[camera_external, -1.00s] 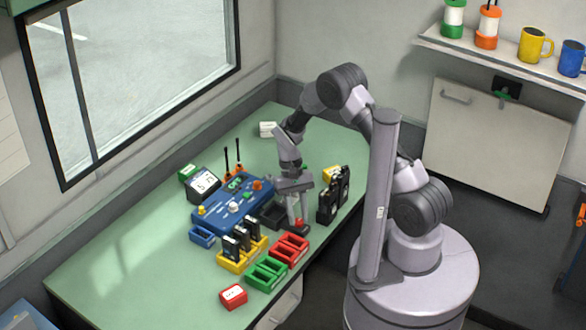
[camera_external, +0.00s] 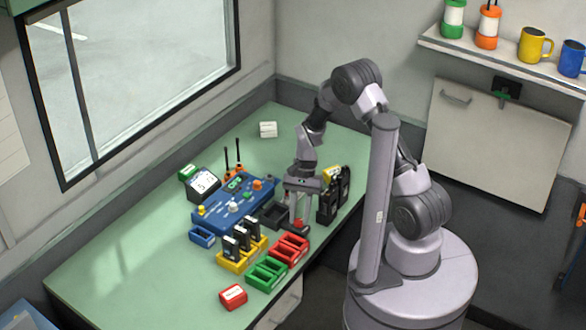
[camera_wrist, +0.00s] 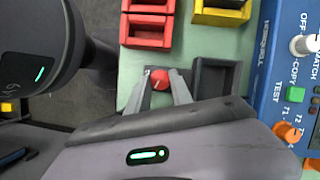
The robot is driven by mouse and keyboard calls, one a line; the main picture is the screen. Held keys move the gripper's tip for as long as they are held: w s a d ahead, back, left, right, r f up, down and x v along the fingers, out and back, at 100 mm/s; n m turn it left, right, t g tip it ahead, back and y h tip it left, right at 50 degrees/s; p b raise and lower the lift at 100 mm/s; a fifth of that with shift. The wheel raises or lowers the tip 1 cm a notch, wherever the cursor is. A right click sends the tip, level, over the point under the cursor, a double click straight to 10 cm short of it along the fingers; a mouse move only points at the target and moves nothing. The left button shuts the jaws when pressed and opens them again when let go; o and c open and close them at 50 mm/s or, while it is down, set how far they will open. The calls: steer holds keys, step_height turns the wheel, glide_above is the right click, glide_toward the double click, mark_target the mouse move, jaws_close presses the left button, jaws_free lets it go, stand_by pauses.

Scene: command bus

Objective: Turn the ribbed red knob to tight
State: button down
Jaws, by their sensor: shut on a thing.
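The red knob (camera_wrist: 159,79) shows in the wrist view near the front edge of the green bench, between my two fingertips. My gripper (camera_wrist: 160,88) is shut on it, one finger on each side. The knob has a small light mark on top; its ribs are too small to make out. In the external view my gripper (camera_external: 298,222) points down at the bench's front edge, over a small dark base (camera_external: 303,231). I cannot read any tight marking.
A dark tray (camera_wrist: 215,78) sits close beside my right finger in the wrist view. Red bins (camera_external: 289,249), a yellow bin (camera_external: 232,262) with black units and a blue control panel (camera_external: 225,214) stand nearby. Black upright units (camera_external: 328,208) stand close on the right.

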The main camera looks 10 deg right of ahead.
stand_by(0.4)
steer(key=c, duration=1.1)
jaws_free()
steer(key=shift+c, duration=0.2)
steer(key=p+v, duration=0.6)
steer(key=v, duration=1.1)
steer(key=shift+r, duration=0.2)
steer(key=shift+d, duration=0.1)
